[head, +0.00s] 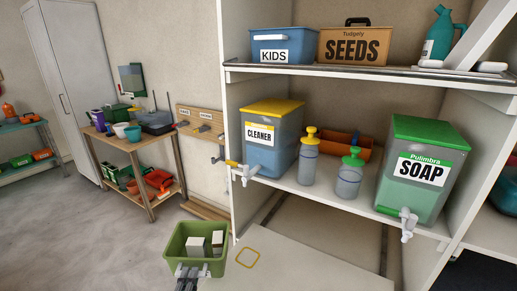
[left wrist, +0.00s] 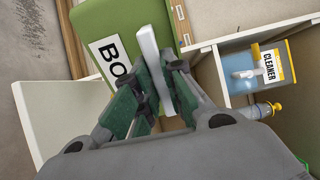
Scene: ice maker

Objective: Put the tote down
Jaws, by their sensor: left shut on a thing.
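The green tote (head: 181,241) is at the bottom left of the head view and holds white box-like items (head: 197,245). In the left wrist view the tote (left wrist: 98,20) fills the upper left, with a white label starting "BO". My left gripper (head: 193,271) is at the tote's near side, shut on its pale handle or rim. The fingers (left wrist: 158,95) close around that pale bar (left wrist: 148,45). Whether the tote's underside touches anything is hidden. My right gripper is not in view.
The shelf unit holds a cleaner dispenser (head: 270,150), a soap dispenser (head: 410,200) and bottles, with taps jutting forward. A wooden rack (head: 150,165) stands behind left. Open floor (head: 90,240) lies left.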

